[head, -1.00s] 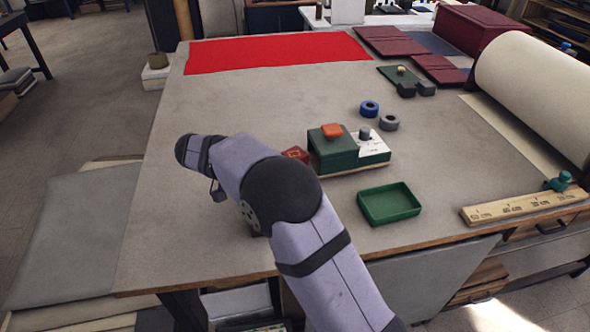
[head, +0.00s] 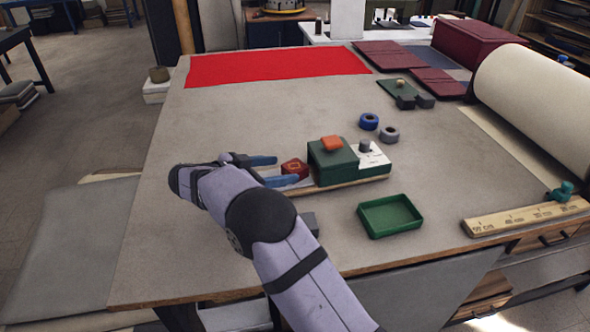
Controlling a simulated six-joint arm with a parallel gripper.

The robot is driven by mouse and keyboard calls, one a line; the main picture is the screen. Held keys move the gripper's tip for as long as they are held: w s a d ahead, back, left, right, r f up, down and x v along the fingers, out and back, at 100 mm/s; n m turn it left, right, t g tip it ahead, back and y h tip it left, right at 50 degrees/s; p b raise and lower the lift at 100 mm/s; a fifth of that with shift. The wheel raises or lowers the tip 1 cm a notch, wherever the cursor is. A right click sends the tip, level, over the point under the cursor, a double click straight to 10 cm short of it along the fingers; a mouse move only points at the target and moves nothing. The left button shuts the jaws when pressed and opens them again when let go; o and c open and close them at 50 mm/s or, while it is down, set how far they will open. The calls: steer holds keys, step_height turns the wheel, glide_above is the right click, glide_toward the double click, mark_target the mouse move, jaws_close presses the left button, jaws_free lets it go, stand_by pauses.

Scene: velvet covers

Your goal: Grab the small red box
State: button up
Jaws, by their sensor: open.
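The small red box (head: 294,167) has a gold square outline on its top. It sits just left of a green box (head: 332,163), at the left end of a low board. My gripper (head: 273,171) is open, with its two blue fingers pointing right toward the red box. One finger is on the far side and one on the near side. The near finger hides part of the box's lower front. I cannot tell whether either finger touches it.
The green box carries an orange block (head: 331,143) and stands beside a white card with a grey knob (head: 365,146). An empty green tray (head: 390,216) lies to the front right. A wooden ruler (head: 525,215) lies along the right edge. The table behind the red box is clear up to the red cloth (head: 278,68).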

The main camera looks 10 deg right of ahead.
mark_target(290, 168)
steer(key=p+x, duration=0.2)
steer(key=x, duration=0.2)
steer(key=shift+s+d+r, duration=0.1)
steer(key=shift+d+r, duration=0.05)
steer(key=shift+d+f, duration=0.25)
steer(key=shift+d, duration=0.05)
steer(key=c, duration=1.2)
steer(key=shift+c, duration=0.2)
